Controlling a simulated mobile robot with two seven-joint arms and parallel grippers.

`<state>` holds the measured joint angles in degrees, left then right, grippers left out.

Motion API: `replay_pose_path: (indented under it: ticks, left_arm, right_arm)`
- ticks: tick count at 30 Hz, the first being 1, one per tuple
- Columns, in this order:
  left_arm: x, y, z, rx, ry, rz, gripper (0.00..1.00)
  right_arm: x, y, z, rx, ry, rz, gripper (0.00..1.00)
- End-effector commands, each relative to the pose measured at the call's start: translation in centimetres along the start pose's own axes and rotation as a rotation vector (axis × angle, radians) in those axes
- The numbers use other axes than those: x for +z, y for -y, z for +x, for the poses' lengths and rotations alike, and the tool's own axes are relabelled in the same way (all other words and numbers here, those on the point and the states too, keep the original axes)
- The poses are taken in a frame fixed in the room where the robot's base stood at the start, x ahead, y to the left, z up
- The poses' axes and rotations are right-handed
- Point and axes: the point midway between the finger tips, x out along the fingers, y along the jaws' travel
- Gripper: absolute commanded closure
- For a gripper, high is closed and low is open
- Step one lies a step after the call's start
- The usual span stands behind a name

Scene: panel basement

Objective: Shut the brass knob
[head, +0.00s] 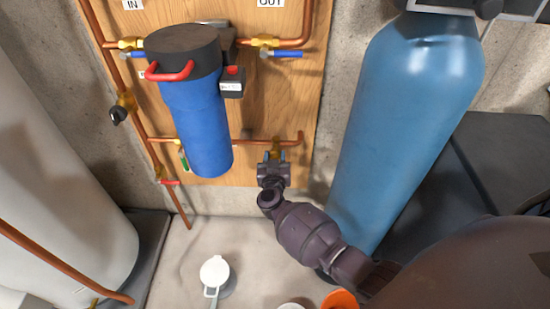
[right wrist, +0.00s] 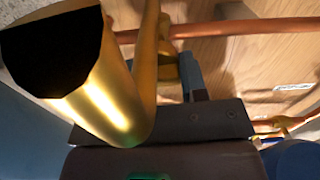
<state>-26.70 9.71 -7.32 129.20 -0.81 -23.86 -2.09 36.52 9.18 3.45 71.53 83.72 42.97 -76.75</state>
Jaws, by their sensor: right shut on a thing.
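The brass knob (head: 277,146) sits on a brass fitting at the right end of the lower copper pipe on the wooden panel. In the head view only a small part of it shows above my right gripper (head: 272,157). The gripper is shut on it. In the right wrist view brass (right wrist: 166,62) shows beside the bluish finger pads, close to the copper pipe. A large brass cylinder with a black end (right wrist: 105,95) fills the left of that view, very near the camera. The exact finger contact is partly hidden. My left gripper is not in view.
A blue filter housing (head: 198,125) with a red handle hangs left of the gripper. A tall blue tank (head: 405,110) stands close at the right. A pale tank (head: 55,170) is at the left. A white lidded container (head: 214,270) and an orange item (head: 340,300) are on the floor.

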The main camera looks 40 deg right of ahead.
Motion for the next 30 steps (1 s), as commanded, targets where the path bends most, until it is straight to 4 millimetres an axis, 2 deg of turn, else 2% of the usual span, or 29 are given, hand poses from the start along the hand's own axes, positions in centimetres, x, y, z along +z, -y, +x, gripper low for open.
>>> replay_pose_path:
  ticks: [6,15,16,20,30]
  left_arm:
    - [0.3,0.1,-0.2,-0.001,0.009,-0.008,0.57]
    - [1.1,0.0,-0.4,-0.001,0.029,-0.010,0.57]
    - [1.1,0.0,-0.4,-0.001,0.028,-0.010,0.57]
    - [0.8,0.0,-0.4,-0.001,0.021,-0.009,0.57]
    - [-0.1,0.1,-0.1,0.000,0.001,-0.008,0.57]
  right_arm:
    - [0.0,0.0,-0.1,0.001,0.002,0.083,0.84]
    - [0.1,0.0,-0.1,-0.001,0.003,0.091,0.84]
    - [0.1,0.0,-0.1,-0.001,0.003,0.091,0.57]
    - [0.1,0.0,-0.1,-0.001,0.003,0.090,0.37]
    - [0.0,0.0,-0.3,-0.001,0.002,0.090,0.36]
